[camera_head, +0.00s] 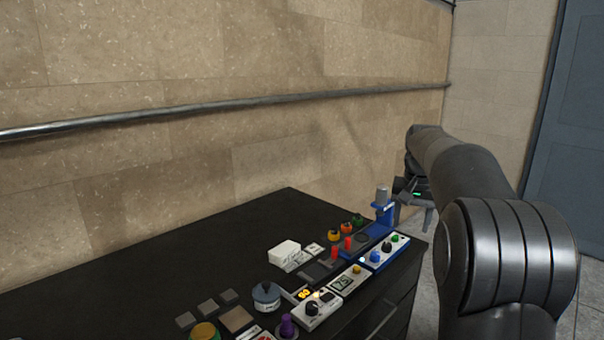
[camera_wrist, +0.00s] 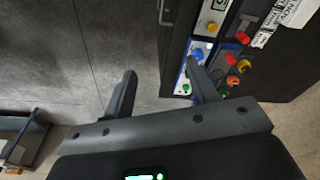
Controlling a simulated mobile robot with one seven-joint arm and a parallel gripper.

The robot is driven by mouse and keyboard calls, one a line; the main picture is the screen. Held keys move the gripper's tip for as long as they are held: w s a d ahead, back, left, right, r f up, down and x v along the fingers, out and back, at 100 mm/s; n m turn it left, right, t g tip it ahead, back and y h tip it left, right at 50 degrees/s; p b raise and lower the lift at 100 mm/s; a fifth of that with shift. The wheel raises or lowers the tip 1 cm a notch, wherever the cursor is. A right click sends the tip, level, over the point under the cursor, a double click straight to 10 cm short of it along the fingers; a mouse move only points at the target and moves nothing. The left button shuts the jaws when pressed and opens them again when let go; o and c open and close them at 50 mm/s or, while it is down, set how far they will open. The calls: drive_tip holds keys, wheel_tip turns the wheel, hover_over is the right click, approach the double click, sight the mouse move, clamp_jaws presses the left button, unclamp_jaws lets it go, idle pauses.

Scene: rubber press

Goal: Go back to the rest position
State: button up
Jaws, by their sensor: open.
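My gripper (camera_head: 416,203) is beyond the far right corner of the black counter (camera_head: 214,238) in the head view, partly hidden by my own arm. In the wrist view the two fingers of my gripper (camera_wrist: 160,66) are spread apart with nothing between them. The left finger is over the grey floor. The right finger overlaps the view of a blue-edged control panel (camera_wrist: 200,50); I cannot tell how far above it the finger is.
A blue stand with a grey cylinder (camera_head: 382,196) rises near my gripper. The counter carries a panel with coloured knobs (camera_head: 384,252), a white block (camera_head: 285,252) and a grey-blue round pot (camera_head: 266,296). A metal rail (camera_head: 230,102) runs along the wall. A grey door (camera_head: 574,110) stands right.

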drive_tip(key=s+a+r+n+t, duration=0.1)
drive_tip(key=s+a+r, duration=0.25)
drive_tip(key=s, duration=0.55)
drive_tip(key=s+a+f+n+t, duration=0.1)
drive_tip(key=s+a+f, duration=0.1)
drive_tip(key=s, duration=0.7)
drive_tip(key=s+a+f+n+t, duration=0.1)
drive_tip(key=s+a+f, duration=0.2)
drive_tip(key=s, duration=0.5)
drive_tip(key=s+a+f+n+t, duration=0.1)
drive_tip(key=s+a+f, duration=0.2)
drive_tip(key=s, duration=0.6)
drive_tip(key=shift+s+a+f, duration=0.25)
drive_tip(key=shift+s+f, duration=0.1)
drive_tip(key=shift+f, duration=0.55)
